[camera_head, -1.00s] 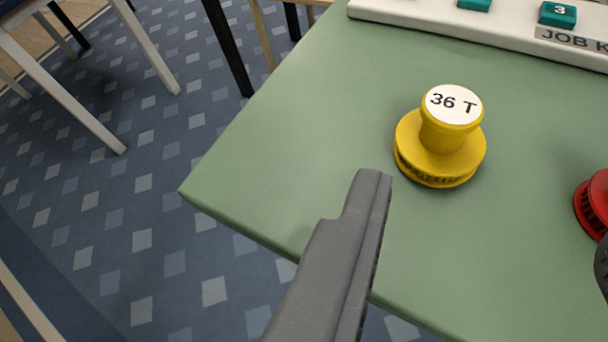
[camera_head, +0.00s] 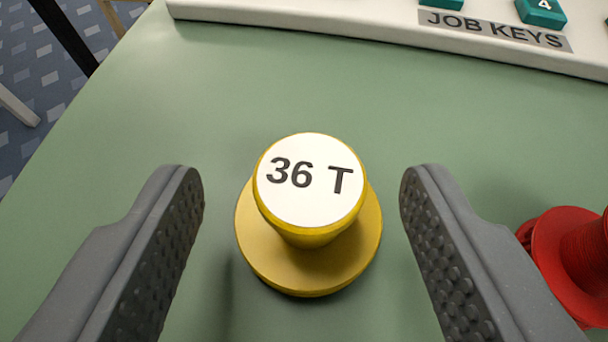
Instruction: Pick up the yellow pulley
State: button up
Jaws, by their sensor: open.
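The yellow pulley (camera_head: 262,248) stands upright on the green table, in the middle of the view. It has a wide round base and a knob with a white top marked "36 T". My gripper (camera_head: 302,185) is open, with one grey finger to the left of the pulley and one to the right. There is a clear gap between each finger and the pulley. The fingers' inner pads are dotted. The fingers hide parts of the table on both sides.
A red pulley-like part (camera_head: 570,262) stands close by on the right, partly behind the right finger. A white board (camera_head: 330,24) with teal keys and a "JOB KEYS" label lies along the far edge. The green table (camera_head: 240,90) is clear between the board and the pulley.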

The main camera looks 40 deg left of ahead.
aim_at(306, 196)
jog(key=b+x, duration=0.1)
jog(key=x, duration=0.3)
jog(key=shift+w+f, duration=0.15)
jog(key=shift+w, duration=0.05)
jog(key=c, duration=1)
jog(key=shift+c, duration=0.2)
